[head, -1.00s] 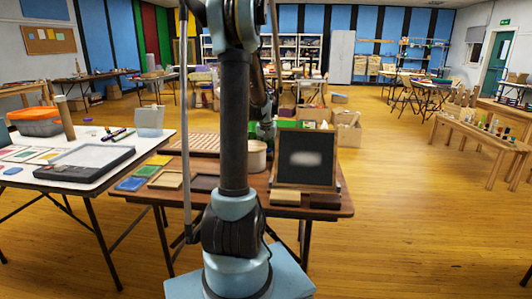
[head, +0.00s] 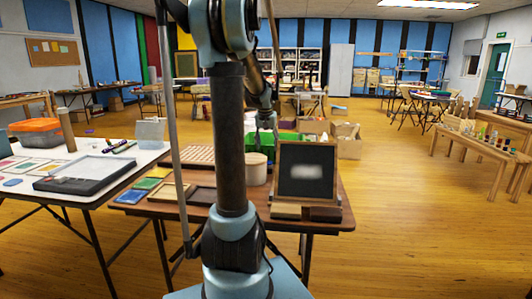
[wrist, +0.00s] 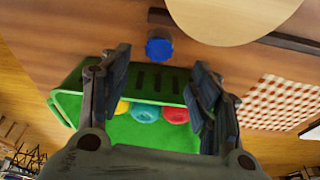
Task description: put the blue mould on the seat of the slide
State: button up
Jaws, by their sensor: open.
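A small dark blue, scalloped mould (wrist: 159,47) lies on the brown table in the wrist view, just beyond the green crate. My gripper (wrist: 155,88) is open and empty, its two fingers spread above the near part of the green crate (wrist: 68,98). The blue mould is apart from the fingers, above the gap between them in the picture. In the head view my gripper (head: 266,122) hangs over the far side of the table. The blue mould is hidden there. I cannot make out a slide or its seat in either view.
The green crate holds yellow, teal and red pieces. A round pale box (head: 256,168) stands beside a chalkboard (head: 306,172). A checked board (wrist: 275,102) lies at the right of the wrist view.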

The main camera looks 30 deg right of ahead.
jog(key=shift+o, duration=0.5)
jog(key=shift+s+r, duration=0.15)
jog(key=shift+r, duration=0.5)
jog(key=n, duration=0.3)
send_near(268, 164)
jog(key=f, duration=0.1)
jog(key=d+f, duration=0.1)
jog(key=f, duration=0.1)
jog(key=shift+w+d+f+y, duration=0.25)
jog(key=shift+w+y, duration=0.05)
jog(key=shift+a+x, duration=0.15)
jog(key=shift+x, duration=1.15)
jog(key=shift+a+x, duration=0.1)
jog(key=shift+x, duration=1.25)
jog(key=c, duration=1.3)
jog(key=shift+r, duration=0.1)
jog(key=shift+c, duration=0.2)
